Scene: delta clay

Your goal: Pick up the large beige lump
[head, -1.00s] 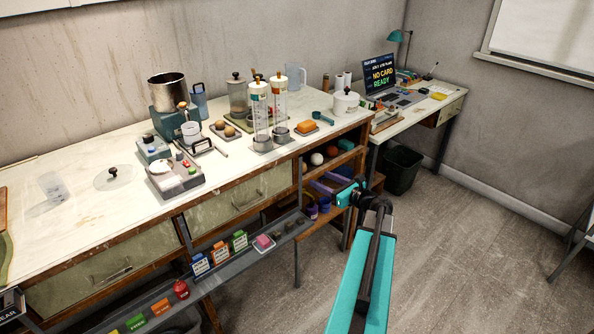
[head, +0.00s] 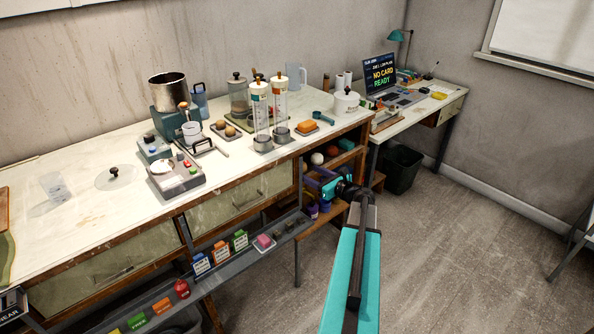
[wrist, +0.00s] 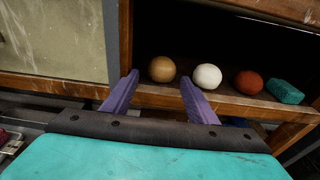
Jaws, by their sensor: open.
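The beige lump is a round tan ball (wrist: 162,69) on the upper shelf under the bench, leftmost of a row in the wrist view. My gripper (wrist: 158,78) is open, with its two purple fingers apart. In the wrist view the ball appears between the fingertips, nearer the middle of the gap, and still beyond them. I cannot tell the exact gap in depth. No contact shows. In the head view my gripper (head: 324,183) is in front of the shelf opening, and the beige ball is hard to make out there.
To the ball's right stand a white ball (wrist: 208,77), a red-brown ball (wrist: 248,84) and a teal block (wrist: 286,91). A wooden post (wrist: 125,40) and drawer front (wrist: 55,35) bound the opening at left. The bench top (head: 80,225) is above.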

